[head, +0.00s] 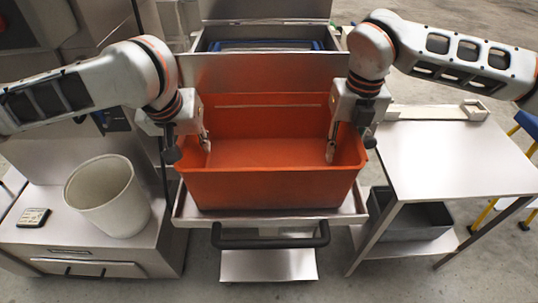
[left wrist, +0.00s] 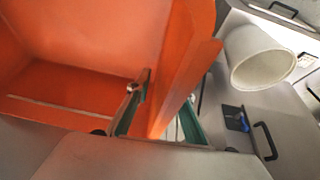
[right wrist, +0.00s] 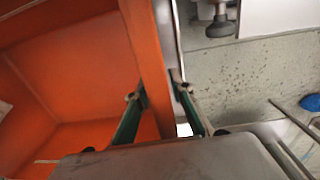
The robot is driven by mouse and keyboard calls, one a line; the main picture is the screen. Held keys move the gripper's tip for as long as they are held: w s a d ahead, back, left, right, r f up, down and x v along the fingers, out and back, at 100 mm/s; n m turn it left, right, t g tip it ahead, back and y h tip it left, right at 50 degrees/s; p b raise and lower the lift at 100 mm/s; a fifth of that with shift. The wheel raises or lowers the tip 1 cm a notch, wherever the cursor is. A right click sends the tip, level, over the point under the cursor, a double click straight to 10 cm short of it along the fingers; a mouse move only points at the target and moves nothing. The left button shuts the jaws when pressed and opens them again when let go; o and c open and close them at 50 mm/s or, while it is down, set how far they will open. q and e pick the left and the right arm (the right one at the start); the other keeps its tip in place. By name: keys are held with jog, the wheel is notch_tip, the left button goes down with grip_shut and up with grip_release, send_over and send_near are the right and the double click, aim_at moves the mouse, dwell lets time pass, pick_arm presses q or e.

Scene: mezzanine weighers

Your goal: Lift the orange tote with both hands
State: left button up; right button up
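The orange tote (head: 270,188) is an open, empty box. It sits level on a steel platform (head: 190,212) in the middle of the head view. My left gripper (head: 204,143) reaches down over its left wall, and my right gripper (head: 334,150) over its right wall. In the left wrist view the fingers straddle the tote's wall (left wrist: 190,85), one inside and one partly hidden outside; they lean together and seem closed on it. In the right wrist view the fingers are shut on the wall (right wrist: 148,65), one tip on each side.
A white bin (head: 108,198) and a small dark device (head: 33,217) stand on the left cabinet. A steel table (head: 440,160) is at the right, mostly bare, with a light tray (head: 440,112) at its back. A dark crate (head: 420,222) lies on its lower shelf. A black handle bar (head: 270,243) is in front.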

pick_arm(q)
grip_shut()
pick_arm(e)
grip_shut()
jog(key=shift+r, duration=0.1)
